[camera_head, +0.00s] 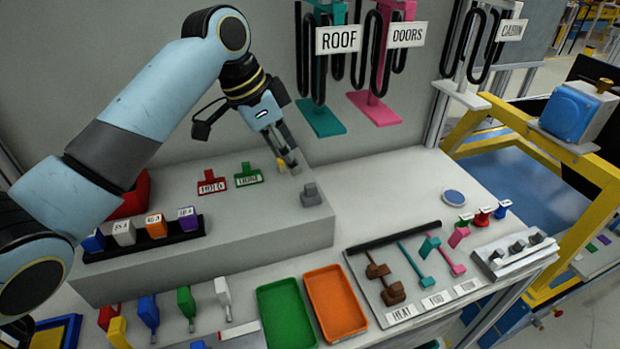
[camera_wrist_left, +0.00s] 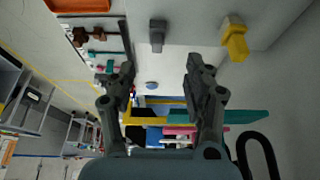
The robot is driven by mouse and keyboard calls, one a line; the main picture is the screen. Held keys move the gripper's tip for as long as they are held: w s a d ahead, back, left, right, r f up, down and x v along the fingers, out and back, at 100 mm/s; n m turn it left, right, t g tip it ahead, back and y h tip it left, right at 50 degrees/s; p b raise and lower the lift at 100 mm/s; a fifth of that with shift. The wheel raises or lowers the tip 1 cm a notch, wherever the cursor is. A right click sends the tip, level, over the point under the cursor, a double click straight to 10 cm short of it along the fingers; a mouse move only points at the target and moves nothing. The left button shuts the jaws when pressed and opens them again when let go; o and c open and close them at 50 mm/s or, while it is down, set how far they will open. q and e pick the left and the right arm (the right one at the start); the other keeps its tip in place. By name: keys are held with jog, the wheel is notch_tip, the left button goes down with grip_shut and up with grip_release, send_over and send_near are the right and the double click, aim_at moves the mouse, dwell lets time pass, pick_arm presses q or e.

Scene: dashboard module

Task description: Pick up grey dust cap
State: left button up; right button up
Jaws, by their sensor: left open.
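A small grey block-shaped piece (camera_head: 311,196), which looks like the grey dust cap, stands on the raised grey platform (camera_head: 230,240) near its right end. It also shows in the left wrist view (camera_wrist_left: 157,35), beyond the gap between the fingertips. My left gripper (camera_head: 288,160) is above the platform, just behind and left of the grey cap in the head view. In the left wrist view its fingers (camera_wrist_left: 158,70) are spread and empty, not touching the cap. My right gripper is not in view.
A yellow piece (camera_wrist_left: 235,40) stands close to the grey one. Red (camera_head: 211,187) and green (camera_head: 248,176) labelled pieces lie on the platform to the left. Green (camera_head: 287,310) and orange (camera_head: 336,303) trays sit in front. Hanging ROOF and DOORS racks stand behind.

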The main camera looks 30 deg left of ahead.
aim_at(307, 186)
pick_arm(q)
jog(key=x, duration=0.4)
jog(key=shift+s+d, duration=0.15)
jog(key=shift+d, duration=0.1)
jog(key=shift+f, duration=0.3)
jog(key=x, duration=0.4)
jog(key=shift+d+f+p, duration=0.1)
jog(key=shift+f+p, duration=0.1)
jog(key=shift+p, duration=0.1)
jog(key=shift+w+d+f, duration=0.1)
jog(key=shift+w+f, duration=0.25)
jog(key=shift+f, duration=0.05)
jog(key=shift+c, duration=0.3)
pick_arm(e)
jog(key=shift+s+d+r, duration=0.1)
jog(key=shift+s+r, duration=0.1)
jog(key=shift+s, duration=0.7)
pick_arm(q)
jog(key=shift+s, duration=0.1)
jog(key=shift+c, duration=1)
jog(key=c, duration=0.6)
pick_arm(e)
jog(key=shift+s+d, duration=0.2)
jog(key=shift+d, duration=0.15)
